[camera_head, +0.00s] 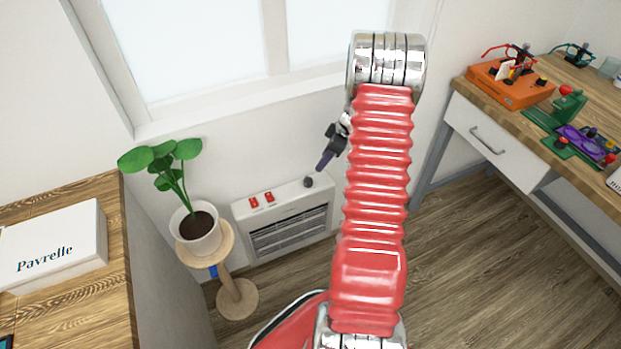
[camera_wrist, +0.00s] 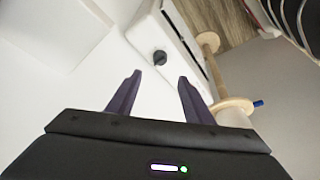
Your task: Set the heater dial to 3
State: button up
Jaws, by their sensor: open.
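The heater (camera_head: 288,224) is a white box with a dark grille, standing against the wall under the window. Its dial (camera_head: 308,182) is a small dark knob on the right end of the top face. Two red switches (camera_head: 262,200) sit on the left of the same face. My gripper (camera_head: 323,166) is above and just right of the dial, apart from it. In the wrist view the gripper (camera_wrist: 155,87) is open and empty, and the dial (camera_wrist: 160,58) shows beyond the gap between the fingertips. The dial's markings and setting are too small to read.
A potted plant (camera_head: 196,230) stands on a round wooden stand (camera_head: 237,300) left of the heater. A desk with a white box (camera_head: 55,245) is at left. A workbench with a drawer (camera_head: 490,140) is at right. The floor (camera_head: 460,260) between is clear.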

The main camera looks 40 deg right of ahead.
aim_at(309, 179)
dwell(0.3)
jog(key=x, duration=1.4)
jog(key=shift+r, duration=0.1)
jog(key=c, duration=0.9)
jog(key=shift+s+d, duration=0.1)
jog(key=shift+d, duration=0.2)
jog(key=shift+c, duration=0.6)
jog(key=shift+a, duration=0.25)
